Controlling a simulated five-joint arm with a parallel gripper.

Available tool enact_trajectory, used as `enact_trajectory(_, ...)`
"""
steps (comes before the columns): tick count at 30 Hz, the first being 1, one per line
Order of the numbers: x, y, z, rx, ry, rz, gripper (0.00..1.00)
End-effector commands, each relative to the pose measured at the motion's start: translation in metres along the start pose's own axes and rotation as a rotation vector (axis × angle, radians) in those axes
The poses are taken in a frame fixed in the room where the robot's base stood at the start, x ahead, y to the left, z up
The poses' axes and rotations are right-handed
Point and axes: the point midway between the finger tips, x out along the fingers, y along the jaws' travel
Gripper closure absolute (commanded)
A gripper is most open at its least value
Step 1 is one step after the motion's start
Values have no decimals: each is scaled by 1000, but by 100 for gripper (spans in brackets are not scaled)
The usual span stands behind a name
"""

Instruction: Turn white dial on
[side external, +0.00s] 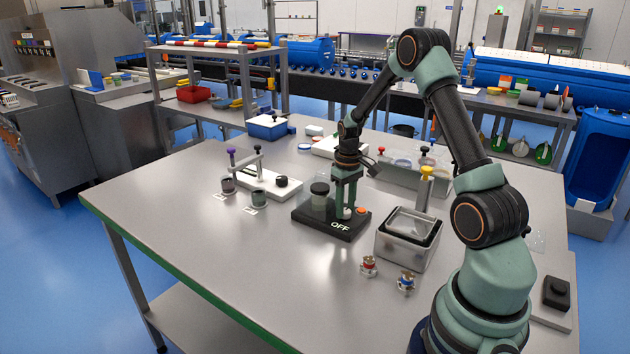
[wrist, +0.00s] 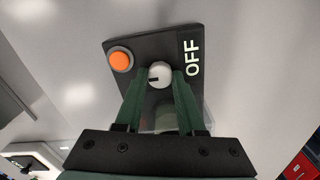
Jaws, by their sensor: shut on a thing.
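The white dial (wrist: 161,71) sits on a black panel (wrist: 187,33) between an orange button (wrist: 121,60) and the white word OFF. A dark mark on the dial's face points left in the wrist view. In the side view the dial (side external: 348,213) shows low between my fingers, partly hidden, on the black panel (side external: 318,226). My gripper (wrist: 160,78) points down with its green fingers on either side of the dial, shut on it. In the side view my gripper (side external: 346,208) stands upright over the panel, beside a clear vessel with a dark lid (side external: 319,189).
A metal bin (side external: 405,245) stands right of the panel. The table's front left is clear.

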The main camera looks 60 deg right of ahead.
Motion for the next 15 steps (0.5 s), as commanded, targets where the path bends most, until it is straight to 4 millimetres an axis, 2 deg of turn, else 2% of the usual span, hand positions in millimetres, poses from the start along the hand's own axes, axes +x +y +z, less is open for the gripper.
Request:
enact_trajectory(8, 0, 0, 0, -55, 0, 0, 100)
enact_trajectory(15, -1, 0, 0, -209, 0, 0, 100)
